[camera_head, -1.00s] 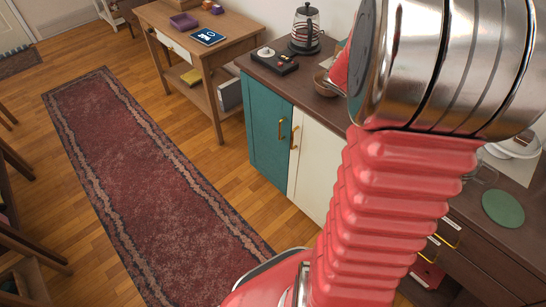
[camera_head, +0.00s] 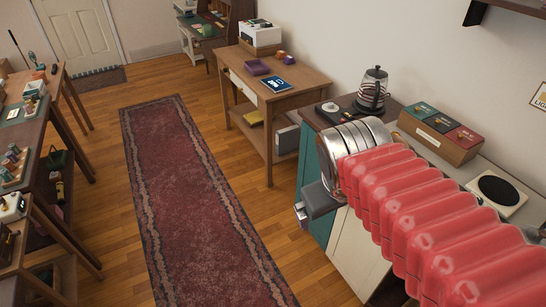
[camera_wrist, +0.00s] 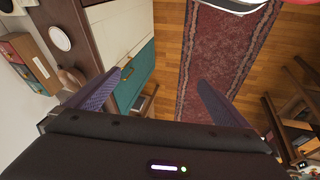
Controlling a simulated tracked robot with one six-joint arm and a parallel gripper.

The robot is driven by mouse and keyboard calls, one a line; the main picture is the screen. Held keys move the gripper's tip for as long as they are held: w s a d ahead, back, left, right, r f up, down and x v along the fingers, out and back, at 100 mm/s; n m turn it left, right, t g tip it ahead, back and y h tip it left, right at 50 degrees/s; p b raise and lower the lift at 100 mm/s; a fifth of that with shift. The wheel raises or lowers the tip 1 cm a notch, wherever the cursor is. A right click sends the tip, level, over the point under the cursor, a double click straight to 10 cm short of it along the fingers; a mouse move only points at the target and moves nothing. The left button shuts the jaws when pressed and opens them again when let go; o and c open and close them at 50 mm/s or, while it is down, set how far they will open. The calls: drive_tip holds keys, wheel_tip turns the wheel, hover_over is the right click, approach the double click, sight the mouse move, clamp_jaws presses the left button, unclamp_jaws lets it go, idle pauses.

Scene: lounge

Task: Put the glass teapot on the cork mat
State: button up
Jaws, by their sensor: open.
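A clear glass vessel with a dark lid and handle (camera_head: 371,92) stands upright at the back of the dark counter, beside the wall; I cannot tell for sure that it is the glass teapot. I make out no cork mat in the current views. My gripper (camera_head: 308,212) is in front of the teal cabinet, partly hidden by my wrist in the head view. In the wrist view my gripper (camera_wrist: 157,97) has its two fingers wide apart, with nothing between them. It is apart from the glass vessel.
A tea box (camera_head: 440,132) and a black-and-white appliance (camera_head: 497,190) stand right of the vessel. A wooden side table (camera_head: 270,80) stands left of the counter. The red rug (camera_head: 195,210) is clear. My arm hides much of the counter.

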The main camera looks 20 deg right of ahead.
drive_tip(key=s+a+r+m+t+y, duration=0.1)
drive_tip(key=a+t+y, duration=0.1)
drive_tip(key=a, duration=0.6)
drive_tip(key=shift+r, duration=0.4)
idle(0.5)
